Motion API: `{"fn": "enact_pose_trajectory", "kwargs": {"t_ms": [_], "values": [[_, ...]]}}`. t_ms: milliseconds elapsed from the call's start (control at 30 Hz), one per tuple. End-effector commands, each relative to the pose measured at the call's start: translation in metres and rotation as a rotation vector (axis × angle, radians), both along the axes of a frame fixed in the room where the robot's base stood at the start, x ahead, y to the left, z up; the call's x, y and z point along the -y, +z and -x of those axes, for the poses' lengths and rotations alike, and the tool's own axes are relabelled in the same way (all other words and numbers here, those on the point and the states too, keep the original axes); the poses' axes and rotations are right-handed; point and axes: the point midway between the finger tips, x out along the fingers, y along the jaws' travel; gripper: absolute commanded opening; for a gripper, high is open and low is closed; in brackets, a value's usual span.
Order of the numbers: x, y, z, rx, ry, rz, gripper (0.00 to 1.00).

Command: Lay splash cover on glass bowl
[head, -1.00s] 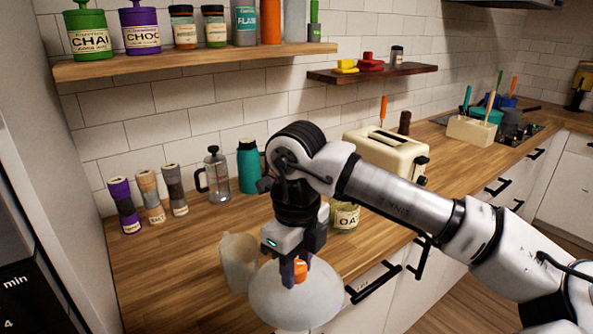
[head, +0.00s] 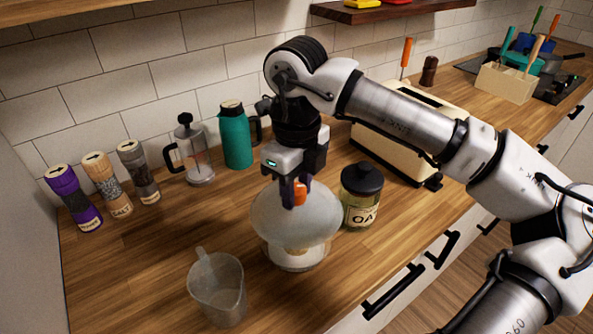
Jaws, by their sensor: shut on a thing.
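The splash cover (head: 290,221) is a pale translucent dome with an orange knob. My gripper (head: 298,191) points down and is shut on the knob. The glass bowl (head: 297,258) stands on the wooden counter directly under the cover, and its upper part is hidden by it. The cover looks roughly level and overlaps the bowl in the picture. I cannot tell whether the cover touches the bowl's rim.
A clear jug (head: 217,290) stands front left of the bowl. An oat jar (head: 361,195) with a black lid stands close on the right. A teal flask (head: 235,137), a French press (head: 193,152), several grinders (head: 107,183) and a toaster (head: 407,145) stand behind.

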Motion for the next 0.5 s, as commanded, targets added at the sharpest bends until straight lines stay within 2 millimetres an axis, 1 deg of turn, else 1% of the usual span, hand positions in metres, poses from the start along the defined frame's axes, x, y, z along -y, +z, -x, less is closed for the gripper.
{"fn": "enact_pose_trajectory", "kwargs": {"t_ms": [333,500], "values": [[0.0001,-0.0002,-0.0001,0.0,-0.004,0.0,0.0],[0.0003,-0.0023,-0.0002,0.001,-0.064,0.002,0.0]]}}
